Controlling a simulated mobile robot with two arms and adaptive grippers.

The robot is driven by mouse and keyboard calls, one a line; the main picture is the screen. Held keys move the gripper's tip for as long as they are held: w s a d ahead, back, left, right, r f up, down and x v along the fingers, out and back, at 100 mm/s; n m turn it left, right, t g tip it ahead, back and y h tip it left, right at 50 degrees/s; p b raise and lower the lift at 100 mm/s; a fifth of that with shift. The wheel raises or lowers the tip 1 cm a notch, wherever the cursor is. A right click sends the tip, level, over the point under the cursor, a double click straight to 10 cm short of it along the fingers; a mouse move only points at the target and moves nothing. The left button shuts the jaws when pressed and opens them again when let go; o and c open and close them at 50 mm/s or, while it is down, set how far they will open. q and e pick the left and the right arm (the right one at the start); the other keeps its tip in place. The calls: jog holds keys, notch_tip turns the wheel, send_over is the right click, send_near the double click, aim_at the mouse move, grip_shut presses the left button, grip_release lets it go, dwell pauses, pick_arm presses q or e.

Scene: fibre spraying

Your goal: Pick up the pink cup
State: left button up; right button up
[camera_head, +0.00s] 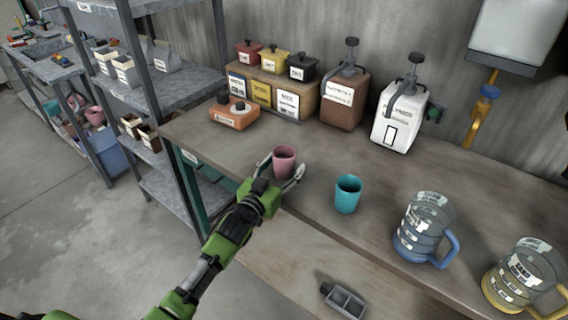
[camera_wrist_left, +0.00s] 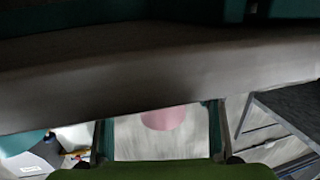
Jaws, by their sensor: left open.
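The pink cup (camera_head: 284,158) stands upright near the front edge of the wooden workbench. My left gripper (camera_head: 281,169) is open at the cup, with one finger to each side of it in the head view. I cannot tell whether the fingers touch it. In the left wrist view a pink round patch of the cup (camera_wrist_left: 163,119) shows between the two fingers (camera_wrist_left: 159,130), and the bench edge hides much of the rest. My right gripper does not show.
A teal cup (camera_head: 348,194) stands to the right, then a blue-handled jug (camera_head: 424,228) and a yellow-handled jug (camera_head: 524,275). An orange block (camera_head: 234,114) and labelled dispensers (camera_head: 343,100) stand behind. Metal shelving (camera_head: 165,90) stands left.

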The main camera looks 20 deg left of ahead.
pick_arm(q)
jog(key=shift+w, duration=0.2)
jog(key=c, duration=1.2)
jog(key=shift+r, duration=0.2)
